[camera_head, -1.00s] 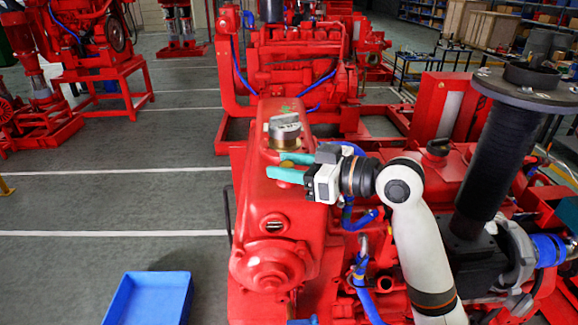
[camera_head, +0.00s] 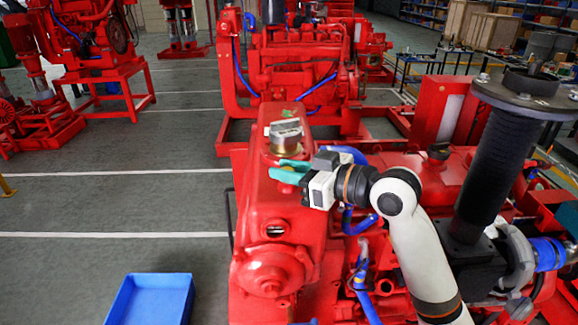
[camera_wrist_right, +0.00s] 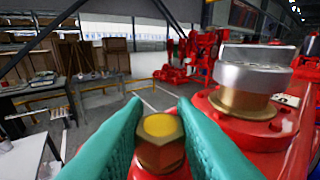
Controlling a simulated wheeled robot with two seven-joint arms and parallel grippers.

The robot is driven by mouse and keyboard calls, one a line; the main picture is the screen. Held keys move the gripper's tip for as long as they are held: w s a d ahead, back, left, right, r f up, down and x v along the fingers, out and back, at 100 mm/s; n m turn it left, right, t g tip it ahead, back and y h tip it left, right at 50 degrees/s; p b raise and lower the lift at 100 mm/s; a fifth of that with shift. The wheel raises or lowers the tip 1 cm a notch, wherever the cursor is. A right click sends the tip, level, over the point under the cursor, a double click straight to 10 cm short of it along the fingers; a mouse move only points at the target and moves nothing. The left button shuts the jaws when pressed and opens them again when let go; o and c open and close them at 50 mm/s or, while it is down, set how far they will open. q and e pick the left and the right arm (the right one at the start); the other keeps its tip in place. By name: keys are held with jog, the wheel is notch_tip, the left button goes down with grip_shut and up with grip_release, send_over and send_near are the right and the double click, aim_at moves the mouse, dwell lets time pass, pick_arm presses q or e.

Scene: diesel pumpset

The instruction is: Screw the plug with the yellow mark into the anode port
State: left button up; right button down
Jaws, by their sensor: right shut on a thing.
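The plug is a brass hex piece with a round yellow mark on top, and it shows upright in the right wrist view (camera_wrist_right: 160,140). My right gripper (camera_head: 283,170) has teal fingers, one on each side of the plug and shut on it; in the right wrist view the fingers (camera_wrist_right: 160,120) frame its hex head. The plug is at the top of the red housing (camera_head: 262,195). The fingers mostly cover it in the head view. The plug's lower end and the port under it are hidden, so I cannot tell how deep it sits. My left gripper is out of view.
A silver cap on a brass base (camera_head: 285,133) stands on the housing just beyond my fingers; in the right wrist view it rises close at the right (camera_wrist_right: 258,75). A blue bin (camera_head: 150,300) is at lower left. A black vertical pipe (camera_head: 492,160) stands at right.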

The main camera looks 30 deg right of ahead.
jog(key=shift+a+f+m+h, duration=0.15)
jog(key=shift+m+h, duration=0.25)
jog(key=shift+h, duration=0.2)
jog(key=m+t+h, duration=0.1)
jog(key=m+h, duration=0.3)
jog(key=h, duration=0.1)
jog(key=shift+t, duration=0.4)
jog(key=m+h, duration=0.2)
jog(key=h, duration=0.1)
jog(key=m+g+h, duration=0.1)
jog(key=m+h, duration=0.2)
jog(key=h, duration=0.1)
jog(key=shift+a, duration=0.1)
jog(key=shift+f+m+g+h, duration=0.1)
jog(key=shift+m+g+h, duration=0.2)
jog(key=shift+m+h, duration=0.55)
jog(key=c, duration=1.5)
grip_release()
jog(key=shift+o, duration=0.9)
jog(key=shift+w, duration=0.1)
jog(key=shift+n, duration=0.25)
